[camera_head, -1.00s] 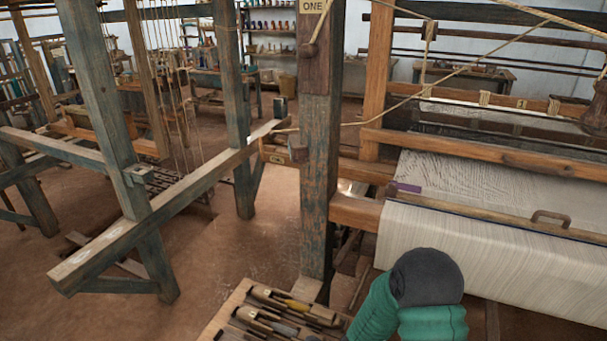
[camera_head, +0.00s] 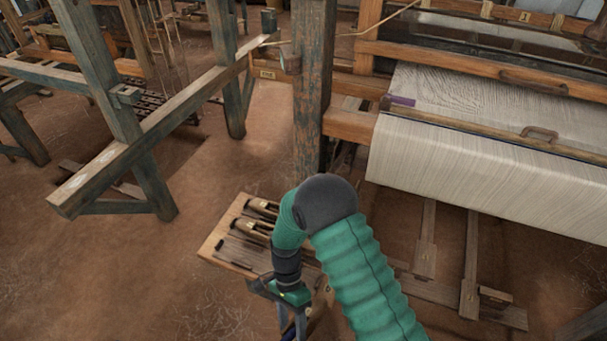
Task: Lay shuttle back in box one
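A low wooden tray (camera_head: 214,243) stands on the floor below the loom post. Several wooden shuttles (camera_head: 257,228) lie in it; my arm hides its right part. A small wooden end piece with a pale label (camera_head: 267,74) that seems to read ONE sits left of the post. My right arm, in a green sleeve, comes from the lower right. Its gripper (camera_head: 291,328) points down at the tray's front edge. Its fingertips are small and partly cut off by the frame, so I cannot tell whether they hold a shuttle. My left gripper is out of view.
The blue-worn post (camera_head: 313,95) rises right behind the tray. The loom's pale cloth (camera_head: 470,172) hangs to the right, with wooden treadles (camera_head: 470,265) below it. A slanting frame beam (camera_head: 150,140) lies to the left. The floor (camera_head: 130,275) left of the tray is clear.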

